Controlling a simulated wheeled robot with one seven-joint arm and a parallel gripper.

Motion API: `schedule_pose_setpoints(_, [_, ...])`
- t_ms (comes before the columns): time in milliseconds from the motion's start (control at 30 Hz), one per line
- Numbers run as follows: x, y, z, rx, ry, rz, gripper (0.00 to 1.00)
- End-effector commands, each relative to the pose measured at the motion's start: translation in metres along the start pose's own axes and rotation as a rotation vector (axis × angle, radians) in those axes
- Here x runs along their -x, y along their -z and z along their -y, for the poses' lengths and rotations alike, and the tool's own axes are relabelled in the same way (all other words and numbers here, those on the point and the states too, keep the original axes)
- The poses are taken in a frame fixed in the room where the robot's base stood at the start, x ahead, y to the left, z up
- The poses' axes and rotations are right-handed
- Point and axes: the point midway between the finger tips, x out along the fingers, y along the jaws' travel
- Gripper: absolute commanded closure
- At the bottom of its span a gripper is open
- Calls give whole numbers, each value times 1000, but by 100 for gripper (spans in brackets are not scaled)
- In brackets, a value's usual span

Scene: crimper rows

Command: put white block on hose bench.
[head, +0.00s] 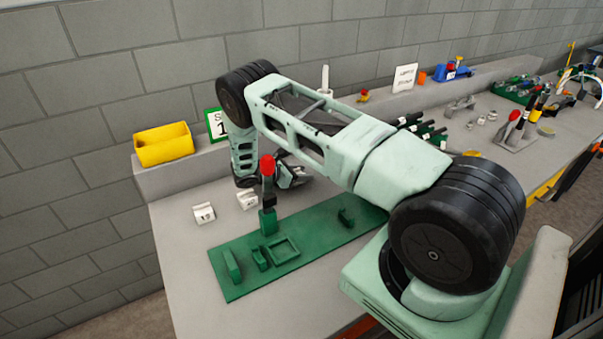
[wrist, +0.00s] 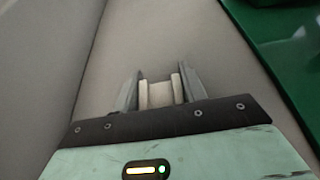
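My gripper (head: 296,182) is low over the grey bench (head: 180,270), behind the green base plate (head: 325,240) and near the raised back ledge. In the wrist view, its two grey fingers (wrist: 160,90) are closed on a pale, U-shaped white block (wrist: 160,96). I cannot tell whether this block touches the surface below. In the head view the arm and fingers hide the held block. Two other white blocks lie on the bench left of the gripper: one marked block (head: 203,213) and one nearer block (head: 247,200). No label naming the hose bench is readable.
A red-knobbed lever press (head: 267,190) stands on the green plate close to my gripper. A yellow bin (head: 163,145) and a green-edged sign (head: 215,124) are on the ledge. Dark hose pieces (head: 425,130), small fittings and a tool stand (head: 515,135) occupy the right side.

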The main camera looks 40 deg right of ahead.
Motion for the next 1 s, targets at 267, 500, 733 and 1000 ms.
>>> schedule_pose_setpoints(267, [0,0,0,0,0,-1,38])
schedule_pose_setpoints(500, [10,-1,-1,0,-3,-1,38])
schedule_pose_setpoints(733, [56,0,-1,-1,-5,-1,38])
schedule_pose_setpoints(1000, [105,-1,0,0,-2,0,38])
